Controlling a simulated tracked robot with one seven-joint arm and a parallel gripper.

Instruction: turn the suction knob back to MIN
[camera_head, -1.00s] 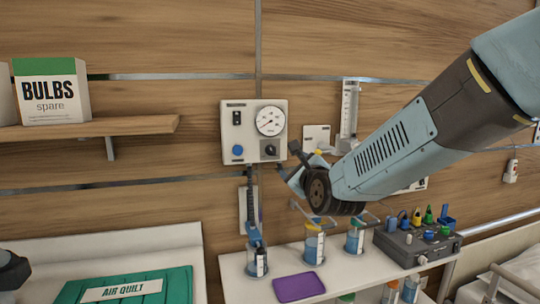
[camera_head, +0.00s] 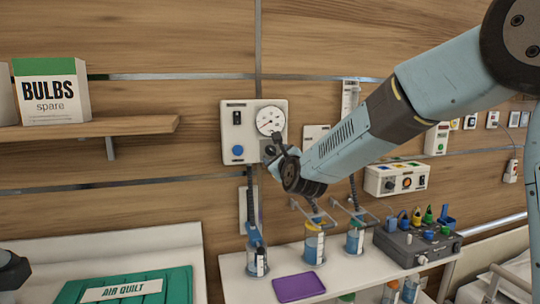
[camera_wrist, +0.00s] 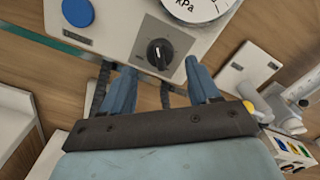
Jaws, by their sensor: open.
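The suction knob (camera_wrist: 160,54) is a black dial on a dark square plate at the bottom of the white suction unit (camera_wrist: 112,20). In the wrist view a pale mark on the knob points roughly toward the gauge side; I cannot read the scale. My gripper (camera_wrist: 158,70) is open, its two blue fingers on either side of the knob's line, tips just short of it or beside it. I cannot tell whether they touch. In the head view my gripper (camera_head: 272,150) is at the lower right of the unit (camera_head: 228,128), partly hiding the knob.
A round gauge (camera_head: 270,120) and a blue button (camera_head: 237,149) share the unit's face. Below, a white counter (camera_head: 240,284) holds a purple tray (camera_head: 299,287), jars and a grey box (camera_head: 416,244). A shelf (camera_head: 140,125) with a bulbs box (camera_head: 52,92) is at left.

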